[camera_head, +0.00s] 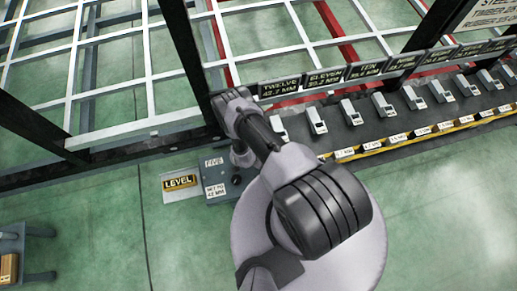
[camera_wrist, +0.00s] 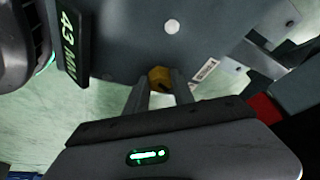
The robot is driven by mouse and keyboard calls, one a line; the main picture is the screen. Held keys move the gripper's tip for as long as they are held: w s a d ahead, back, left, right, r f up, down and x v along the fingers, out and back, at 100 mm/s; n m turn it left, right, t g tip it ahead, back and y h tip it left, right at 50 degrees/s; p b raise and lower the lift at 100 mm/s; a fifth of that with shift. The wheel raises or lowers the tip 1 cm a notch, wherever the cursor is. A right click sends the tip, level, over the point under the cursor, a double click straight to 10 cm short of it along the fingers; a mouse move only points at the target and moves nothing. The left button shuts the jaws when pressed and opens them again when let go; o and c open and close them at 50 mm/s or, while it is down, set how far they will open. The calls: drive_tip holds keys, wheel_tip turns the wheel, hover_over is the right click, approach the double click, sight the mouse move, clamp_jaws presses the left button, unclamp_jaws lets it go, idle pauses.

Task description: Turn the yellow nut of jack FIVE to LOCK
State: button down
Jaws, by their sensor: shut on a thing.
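The yellow nut (camera_wrist: 160,77) shows in the wrist view, under the dark grey body of the jack (camera_wrist: 140,45). My gripper (camera_wrist: 160,88) has one finger on each side of the nut and is shut on it. A small white label (camera_wrist: 205,70) with dark lettering sits right of the nut, too blurred to read. A dark display (camera_wrist: 69,45) at the left seems to read 43 MM in green. In the head view, the plate marked FIVE (camera_head: 213,163) stands beside my arm, which hides the nut and my fingertips.
A SET TO 42 MM card (camera_head: 215,190) and a yellow LEVEL sign (camera_head: 180,183) lie left of my arm. A row of levers on a dark rail (camera_head: 380,115) runs right. A dark post (camera_head: 190,60) and white frame bars (camera_head: 135,130) stand close.

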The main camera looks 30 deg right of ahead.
drive_tip(key=shift+w+m+g, duration=0.2)
drive_tip(key=shift+m+g, duration=0.7)
drive_tip(key=shift+m, duration=1.4)
drive_tip(key=c, duration=1.1)
unclamp_jaws()
drive_tip(key=shift+o, duration=0.2)
drive_tip(key=p+v, duration=0.7)
drive_tip(key=v, duration=1)
drive_tip(key=shift+a, duration=0.3)
drive_tip(key=shift+s, duration=0.15)
